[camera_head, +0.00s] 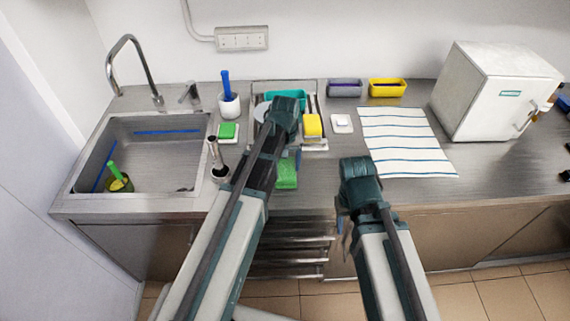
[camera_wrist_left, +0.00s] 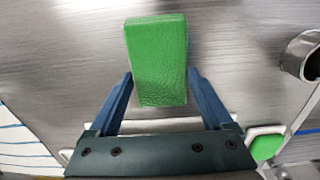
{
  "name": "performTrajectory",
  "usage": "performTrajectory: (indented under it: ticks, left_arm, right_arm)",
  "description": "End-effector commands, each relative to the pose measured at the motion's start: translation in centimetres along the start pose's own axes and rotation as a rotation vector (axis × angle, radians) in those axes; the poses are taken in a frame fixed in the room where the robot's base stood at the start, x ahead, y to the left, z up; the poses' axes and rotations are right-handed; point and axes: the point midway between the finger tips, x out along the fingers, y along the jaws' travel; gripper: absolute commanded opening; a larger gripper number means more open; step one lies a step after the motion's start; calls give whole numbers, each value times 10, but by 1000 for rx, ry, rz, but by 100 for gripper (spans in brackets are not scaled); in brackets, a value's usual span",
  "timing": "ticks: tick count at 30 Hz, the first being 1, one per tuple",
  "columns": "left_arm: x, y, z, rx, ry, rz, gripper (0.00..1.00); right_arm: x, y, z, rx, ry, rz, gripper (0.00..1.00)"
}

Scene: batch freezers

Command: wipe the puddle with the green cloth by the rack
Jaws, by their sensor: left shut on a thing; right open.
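The green cloth (camera_head: 287,172) is near the counter's front edge, in front of the rack (camera_head: 319,146). In the left wrist view the cloth (camera_wrist_left: 158,60) sits between the two blue fingers of my left gripper (camera_wrist_left: 160,82), which is shut on it. In the head view the left gripper (camera_head: 291,157) is partly hidden by its own wrist. The cloth is close over the counter; I cannot tell if it touches. I cannot make out the puddle on the grey metal. My right gripper (camera_head: 341,236) is open and empty at the counter's front edge, partly hidden by its arm.
A sink (camera_head: 92,150) is at the left. A metal holder (camera_head: 219,172) and a green sponge (camera_head: 227,130) stand left of my left arm. A striped towel (camera_head: 405,140) and a white freezer (camera_head: 492,92) are at the right. Bare counter (camera_head: 320,185) lies between my arms.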

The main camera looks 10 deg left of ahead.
Motion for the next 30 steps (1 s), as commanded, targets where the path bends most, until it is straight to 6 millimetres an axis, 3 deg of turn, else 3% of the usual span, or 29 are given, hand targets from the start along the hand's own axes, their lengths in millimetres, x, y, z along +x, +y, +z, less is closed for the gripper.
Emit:
performTrajectory:
  ticks: [15,30]
  left_arm:
    - [-53,0,0,0,0,-1,39]
    - [-60,0,0,0,0,-1,39]
  right_arm:
    - [-53,5,3,0,0,0,50]
    - [-59,6,4,0,0,0,50]
